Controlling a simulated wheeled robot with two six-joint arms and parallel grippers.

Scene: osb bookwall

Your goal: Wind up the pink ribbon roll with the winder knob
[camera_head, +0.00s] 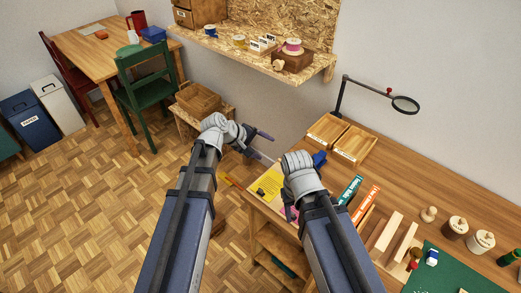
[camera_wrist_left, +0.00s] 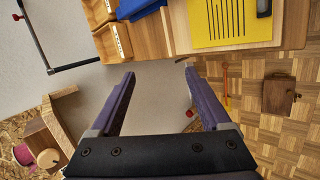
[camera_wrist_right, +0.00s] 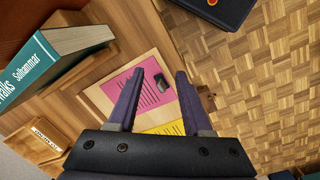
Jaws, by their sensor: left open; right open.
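The pink ribbon roll (camera_head: 292,46) sits on top of a brown wooden winder box (camera_head: 293,62) on the wall shelf. A pale round winder knob (camera_head: 278,65) is at the box's front left. My left gripper (camera_head: 266,148) is open and empty, below the shelf and apart from the winder. My right gripper (camera_wrist_right: 160,72) is open and empty above a pink sheet (camera_wrist_right: 140,92) on the desk, far from the winder.
The shelf (camera_head: 230,50) also holds cups and small cards left of the winder. The desk (camera_head: 430,170) carries wooden trays (camera_head: 353,144), books (camera_head: 366,203) and a magnifier lamp (camera_head: 405,104). Wall and open air lie between my left gripper and the shelf.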

